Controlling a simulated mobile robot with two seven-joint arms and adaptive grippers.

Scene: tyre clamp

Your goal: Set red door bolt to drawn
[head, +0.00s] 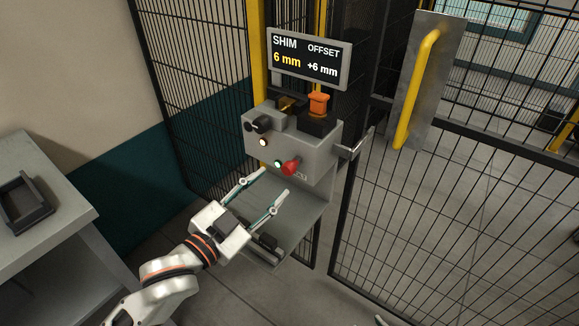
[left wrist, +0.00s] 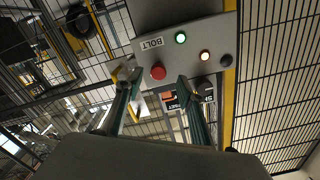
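The red bolt knob (head: 291,168) is on the front of a grey control box (head: 318,150), to the right of a green light. In the left wrist view the red knob (left wrist: 158,72) is beside the BOLT label (left wrist: 151,43). My left gripper (head: 273,182) is open and empty, in front of and below the knob. In the left wrist view its two fingers (left wrist: 158,84) are spread, with the knob between their tips in the picture. I see no contact. A small pale tip at the bottom edge of the head view may be my right gripper (head: 380,320).
A display (head: 309,57) reading SHIM 6 mm, OFFSET +6 mm stands above the box. A grey shelf (head: 309,210) juts out below it. Mesh fencing and a door with a yellow handle (head: 416,90) are at right. A grey bench (head: 40,190) with a dark tray is at left.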

